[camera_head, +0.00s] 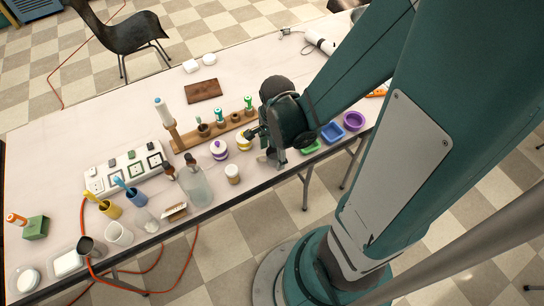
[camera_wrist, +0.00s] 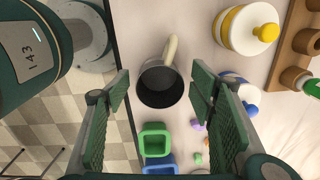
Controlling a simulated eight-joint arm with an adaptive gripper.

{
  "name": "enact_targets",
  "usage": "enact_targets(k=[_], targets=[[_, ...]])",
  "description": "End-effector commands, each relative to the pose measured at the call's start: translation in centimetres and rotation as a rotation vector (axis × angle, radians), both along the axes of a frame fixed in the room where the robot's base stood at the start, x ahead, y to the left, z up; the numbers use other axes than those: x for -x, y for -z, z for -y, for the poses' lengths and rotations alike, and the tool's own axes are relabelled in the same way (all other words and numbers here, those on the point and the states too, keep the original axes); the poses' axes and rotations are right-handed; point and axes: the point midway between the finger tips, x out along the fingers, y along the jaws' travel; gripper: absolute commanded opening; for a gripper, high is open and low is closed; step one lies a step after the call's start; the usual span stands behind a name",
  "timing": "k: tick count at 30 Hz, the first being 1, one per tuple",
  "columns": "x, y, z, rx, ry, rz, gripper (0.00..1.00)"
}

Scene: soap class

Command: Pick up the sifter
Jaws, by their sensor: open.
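The sifter (camera_wrist: 160,88) appears to be the dark grey round cup with a cream handle in the wrist view. It stands on the pale table near the front edge, its handle pointing toward the top of the picture. My gripper (camera_wrist: 159,90) is open, with one green-padded finger on each side of the sifter and nothing held. A gap shows between each finger and the cup. In the head view my gripper (camera_head: 266,146) is low over the table, and it largely hides the sifter.
Green (camera_wrist: 154,140) and blue (camera_wrist: 160,164) trays lie close to the sifter. A wooden rack (camera_head: 212,131) stands behind. Bottles and cups (camera_head: 118,233) fill the table's left front.

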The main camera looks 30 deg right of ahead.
Motion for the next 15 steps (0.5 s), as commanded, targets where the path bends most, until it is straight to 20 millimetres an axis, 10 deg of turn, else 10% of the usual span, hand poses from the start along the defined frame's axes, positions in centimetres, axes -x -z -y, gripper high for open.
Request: enact_targets(k=[5,15], targets=[[0.0,0.0,0.0,0.0,0.0,0.0,0.55],[0.0,0.0,0.0,0.0,0.0,0.0,0.24]])
